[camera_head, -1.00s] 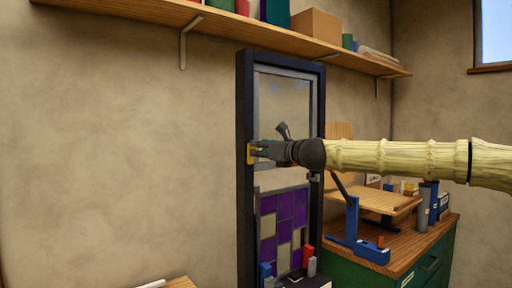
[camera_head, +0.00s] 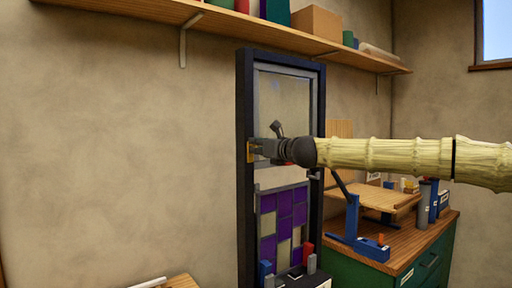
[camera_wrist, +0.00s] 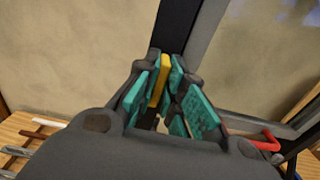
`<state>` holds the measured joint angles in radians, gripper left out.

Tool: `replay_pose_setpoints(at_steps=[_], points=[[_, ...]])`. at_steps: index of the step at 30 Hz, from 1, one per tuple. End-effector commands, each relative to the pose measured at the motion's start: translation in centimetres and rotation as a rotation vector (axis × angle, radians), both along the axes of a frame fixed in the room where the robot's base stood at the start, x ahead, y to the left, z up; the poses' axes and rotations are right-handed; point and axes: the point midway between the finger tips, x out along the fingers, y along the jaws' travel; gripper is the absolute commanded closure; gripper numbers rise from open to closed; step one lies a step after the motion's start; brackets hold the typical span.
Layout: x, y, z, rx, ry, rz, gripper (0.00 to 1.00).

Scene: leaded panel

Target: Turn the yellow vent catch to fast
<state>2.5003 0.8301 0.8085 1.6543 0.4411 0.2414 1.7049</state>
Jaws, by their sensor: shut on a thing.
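The yellow vent catch (camera_head: 251,151) is on the left upright of the dark panel frame (camera_head: 245,205), at about mid-height. My gripper (camera_head: 262,149) reaches it from the right in the head view. In the wrist view, the teal-padded fingers of my gripper (camera_wrist: 165,84) are closed on the yellow catch (camera_wrist: 157,80), which stands between the pads. Most of the catch is hidden by the fingers, and I cannot read any marking on it.
The leaded panel (camera_head: 285,215) with purple and pale panes fills the lower frame. A green cabinet (camera_head: 430,265) with a blue stand (camera_head: 352,235) is at right. A wooden shelf (camera_head: 225,22) runs above. The wall left of the frame is clear.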

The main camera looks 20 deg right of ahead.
Motion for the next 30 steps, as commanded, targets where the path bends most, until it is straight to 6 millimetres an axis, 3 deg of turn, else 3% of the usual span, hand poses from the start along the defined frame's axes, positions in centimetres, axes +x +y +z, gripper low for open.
replay_pose_setpoints(at_steps=[14, 30], points=[[-0.21, -0.04, -0.20, -0.153, -0.054, 0.008, 1.00], [-0.28, 0.21, -0.46, -0.625, -0.222, 0.008, 1.00]])
